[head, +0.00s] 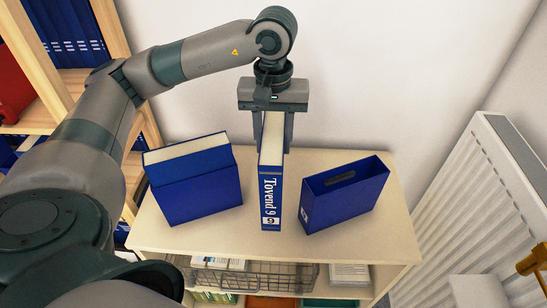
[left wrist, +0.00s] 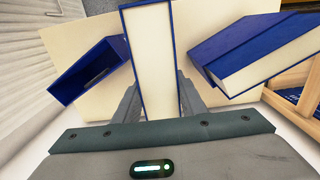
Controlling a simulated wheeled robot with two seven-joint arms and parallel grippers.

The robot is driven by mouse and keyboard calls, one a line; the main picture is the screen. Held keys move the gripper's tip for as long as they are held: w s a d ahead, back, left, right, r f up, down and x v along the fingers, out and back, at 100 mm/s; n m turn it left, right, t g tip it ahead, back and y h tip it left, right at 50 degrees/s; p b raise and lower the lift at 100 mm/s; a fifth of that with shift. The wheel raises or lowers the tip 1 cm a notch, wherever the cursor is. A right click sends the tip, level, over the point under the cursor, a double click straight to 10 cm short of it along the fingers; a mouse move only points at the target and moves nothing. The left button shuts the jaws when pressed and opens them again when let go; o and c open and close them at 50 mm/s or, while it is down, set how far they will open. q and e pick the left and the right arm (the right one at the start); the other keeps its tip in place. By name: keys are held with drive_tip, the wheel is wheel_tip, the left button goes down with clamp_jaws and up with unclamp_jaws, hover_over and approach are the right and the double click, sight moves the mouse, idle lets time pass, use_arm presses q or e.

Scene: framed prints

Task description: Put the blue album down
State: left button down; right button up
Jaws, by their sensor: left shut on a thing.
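My left gripper (head: 272,140) comes down from above and is shut on the blue album (head: 270,200), whose spine reads "Tovend 9". The album is upright between the two fingers, cream page edges up and spine toward the front. It is over the middle of the pale cabinet top (head: 235,240); I cannot tell whether its bottom edge touches the surface. In the left wrist view the album (left wrist: 153,60) stands between the fingers of the left gripper (left wrist: 160,100). My right gripper is not in view.
A blue album in a case (head: 195,185) stands to the left, and an open, empty-looking blue slipcase (head: 345,195) to the right, with narrow gaps between. A wire basket (head: 265,274) is on the shelf below. A white radiator (head: 490,200) is at right, a wooden bookcase (head: 112,30) at left.

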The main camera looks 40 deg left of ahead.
use_arm(q)
wheel_tip(320, 180, down, 6)
drive_tip(key=shift+r+p, duration=0.15)
drive_tip(key=shift+p, duration=0.65)
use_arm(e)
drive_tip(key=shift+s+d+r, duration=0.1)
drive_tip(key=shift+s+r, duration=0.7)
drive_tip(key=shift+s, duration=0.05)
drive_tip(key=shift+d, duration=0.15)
use_arm(q)
drive_tip(key=c, duration=1.1)
unclamp_jaws()
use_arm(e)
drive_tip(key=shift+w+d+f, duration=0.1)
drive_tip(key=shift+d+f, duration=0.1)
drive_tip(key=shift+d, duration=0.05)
use_arm(q)
drive_tip(key=shift+r, duration=0.1)
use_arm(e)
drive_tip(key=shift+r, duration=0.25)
